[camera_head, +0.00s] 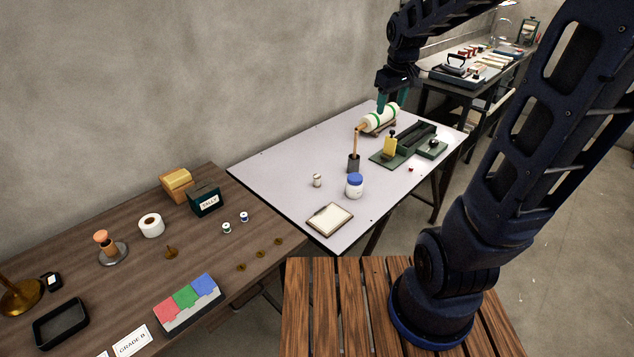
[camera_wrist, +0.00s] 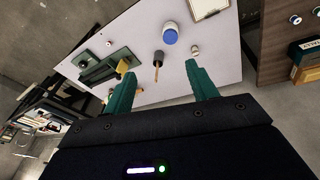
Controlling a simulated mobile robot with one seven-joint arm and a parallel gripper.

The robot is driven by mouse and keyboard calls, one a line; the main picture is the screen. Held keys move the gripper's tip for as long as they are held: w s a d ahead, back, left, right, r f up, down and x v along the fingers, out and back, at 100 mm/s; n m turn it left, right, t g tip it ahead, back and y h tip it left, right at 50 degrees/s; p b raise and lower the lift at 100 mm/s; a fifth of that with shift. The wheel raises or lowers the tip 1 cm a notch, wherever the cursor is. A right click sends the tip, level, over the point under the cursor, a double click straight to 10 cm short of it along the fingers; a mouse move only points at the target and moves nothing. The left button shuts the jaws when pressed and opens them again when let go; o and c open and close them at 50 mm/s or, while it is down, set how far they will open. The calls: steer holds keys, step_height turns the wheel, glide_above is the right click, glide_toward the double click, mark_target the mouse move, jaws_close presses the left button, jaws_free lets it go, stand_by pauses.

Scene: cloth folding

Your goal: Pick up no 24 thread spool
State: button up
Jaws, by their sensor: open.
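Two small thread spools stand on the brown wooden table, one with a green middle (camera_head: 227,228) and one with a blue middle (camera_head: 244,217). A small pale cylinder (camera_head: 317,180), perhaps another spool, stands on the white table; it also shows in the wrist view (camera_wrist: 195,49). I cannot read any number, so I cannot tell which is no 24. My gripper (camera_head: 395,98) is open and empty above the far end of the white table, well away from these. Its teal fingers spread apart in the wrist view (camera_wrist: 158,76). At least one table spool (camera_wrist: 295,19) shows there at top right.
The white table (camera_head: 280,165) holds a blue-lidded jar (camera_head: 354,187), a brush in a dark holder (camera_head: 353,164), a framed pad (camera_head: 330,219), a green fixture (camera_head: 385,158) and a green-banded roll (camera_head: 378,121). Boxes (camera_head: 205,201) and brass pieces (camera_head: 261,254) flank the spools.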

steer(key=w+a+f+n, duration=0.3)
steer(key=w+a+f, duration=0.2)
steer(key=w, duration=0.3)
steer(key=n+g, duration=0.3)
steer(key=n, duration=0.4)
glide_above(317, 176)
steer(key=f, duration=2.7)
steer(key=shift+w+f, duration=0.4)
step_height(317, 176, down, 6)
steer(key=shift+r, duration=0.1)
steer(key=shift+s+f, duration=0.15)
steer(key=shift+f, duration=1.2)
steer(key=shift+s+f, duration=0.15)
steer(key=shift+f, duration=1.15)
steer(key=shift+c, duration=0.2)
steer(key=c, duration=1)
